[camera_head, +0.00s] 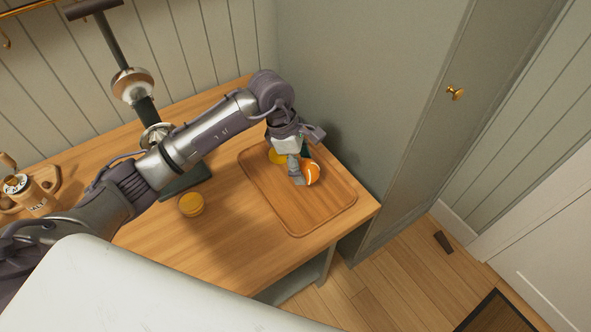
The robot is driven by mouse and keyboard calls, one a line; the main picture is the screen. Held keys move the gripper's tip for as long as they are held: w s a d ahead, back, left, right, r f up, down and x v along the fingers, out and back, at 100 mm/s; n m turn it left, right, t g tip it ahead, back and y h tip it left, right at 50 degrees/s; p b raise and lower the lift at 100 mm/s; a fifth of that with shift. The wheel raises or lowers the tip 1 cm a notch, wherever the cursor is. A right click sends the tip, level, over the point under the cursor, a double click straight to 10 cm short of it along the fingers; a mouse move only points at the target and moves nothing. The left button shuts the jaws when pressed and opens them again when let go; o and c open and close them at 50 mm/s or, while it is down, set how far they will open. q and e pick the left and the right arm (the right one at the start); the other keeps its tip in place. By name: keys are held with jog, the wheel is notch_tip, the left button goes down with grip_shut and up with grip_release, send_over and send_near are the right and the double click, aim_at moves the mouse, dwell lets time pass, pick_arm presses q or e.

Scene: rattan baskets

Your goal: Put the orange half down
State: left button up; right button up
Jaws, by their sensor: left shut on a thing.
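My left gripper (303,168) comes down over the far part of a wooden tray (325,212) and is shut on an orange half (313,174). The orange half shows its orange peel and a pale cut edge toward the right. It is at or just above the tray; I cannot tell whether it touches. A yellow-orange round piece (277,156) lies on the tray behind the gripper, partly hidden by it. Another orange piece (190,204) sits on the wooden table, left of the tray. My right gripper is not in view.
A lever press (133,88) with a dark base stands on the table (240,235), partly behind my left arm. A grey-green cabinet wall (350,90) rises close behind the tray. The tray's near part is clear.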

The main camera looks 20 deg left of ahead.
pick_arm(q)
jog(key=shift+w+a+f, duration=0.15)
jog(key=shift+a+f, duration=0.35)
jog(key=shift+a, duration=0.3)
jog(key=shift+f, duration=0.2)
notch_tip(320, 180, down, 3)
jog(key=shift+f+p, duration=0.15)
jog(key=shift+p, duration=0.5)
jog(key=shift+f, duration=0.3)
jog(key=o, duration=0.8)
